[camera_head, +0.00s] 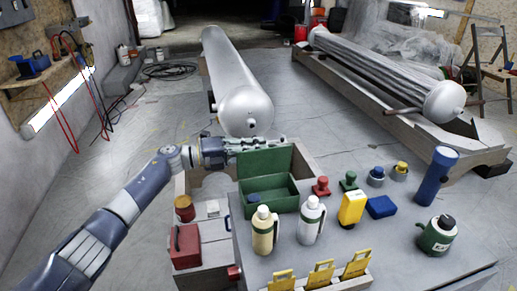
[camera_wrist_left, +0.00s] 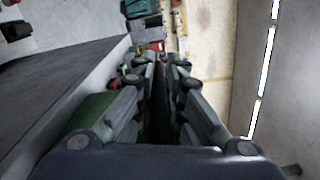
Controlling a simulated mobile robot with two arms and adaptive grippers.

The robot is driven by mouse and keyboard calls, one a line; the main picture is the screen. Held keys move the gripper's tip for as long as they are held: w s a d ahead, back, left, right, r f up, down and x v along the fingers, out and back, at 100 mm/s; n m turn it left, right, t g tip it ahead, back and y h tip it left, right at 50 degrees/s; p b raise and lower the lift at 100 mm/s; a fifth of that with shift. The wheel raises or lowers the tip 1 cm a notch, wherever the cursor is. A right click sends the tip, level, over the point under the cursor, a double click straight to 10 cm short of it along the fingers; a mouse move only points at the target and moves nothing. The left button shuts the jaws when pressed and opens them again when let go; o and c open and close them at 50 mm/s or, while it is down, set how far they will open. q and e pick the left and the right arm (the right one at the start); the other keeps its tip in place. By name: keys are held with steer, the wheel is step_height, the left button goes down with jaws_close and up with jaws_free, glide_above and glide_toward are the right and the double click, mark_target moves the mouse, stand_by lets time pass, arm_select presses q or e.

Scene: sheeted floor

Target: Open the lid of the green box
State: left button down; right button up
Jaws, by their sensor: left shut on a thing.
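The green box (camera_head: 271,203) stands on the grey table with its lid (camera_head: 265,163) raised, roughly upright at the back edge. The box's inside shows, with a small blue thing (camera_head: 254,198) at its left. My left gripper (camera_head: 270,143) reaches in from the left and lies along the lid's top edge, shut on it. In the left wrist view my left gripper (camera_wrist_left: 162,75) points away with its fingers close together, and part of a green surface (camera_wrist_left: 95,115) shows beside the left finger. The exact contact is hidden. My right gripper is not in view.
Two bottles (camera_head: 311,220), a yellow device (camera_head: 352,208), a blue block (camera_head: 381,207) and a blue torch (camera_head: 436,177) stand right and in front of the box. A red box (camera_head: 185,246) is at left. A large grey tank (camera_head: 237,85) lies behind.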

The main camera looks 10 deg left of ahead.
arm_select(q)
steer(key=shift+w+a+f+n, duration=0.15)
steer(key=shift+w+f+n, duration=0.05)
steer(key=shift+f+n, duration=0.1)
steer(key=shift+w+a+f+n, duration=0.1)
steer(key=shift+w+f+n, duration=0.1)
steer(key=shift+n, duration=0.3)
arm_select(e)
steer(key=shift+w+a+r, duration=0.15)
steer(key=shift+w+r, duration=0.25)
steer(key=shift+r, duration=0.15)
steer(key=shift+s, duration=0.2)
arm_select(q)
steer(key=c, duration=1.7)
jaws_free()
steer(key=shift+f, duration=0.2)
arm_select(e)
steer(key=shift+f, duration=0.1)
arm_select(q)
steer(key=shift+o, duration=0.2)
steer(key=shift+r, duration=0.2)
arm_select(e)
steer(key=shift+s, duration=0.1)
arm_select(q)
steer(key=v, duration=1.2)
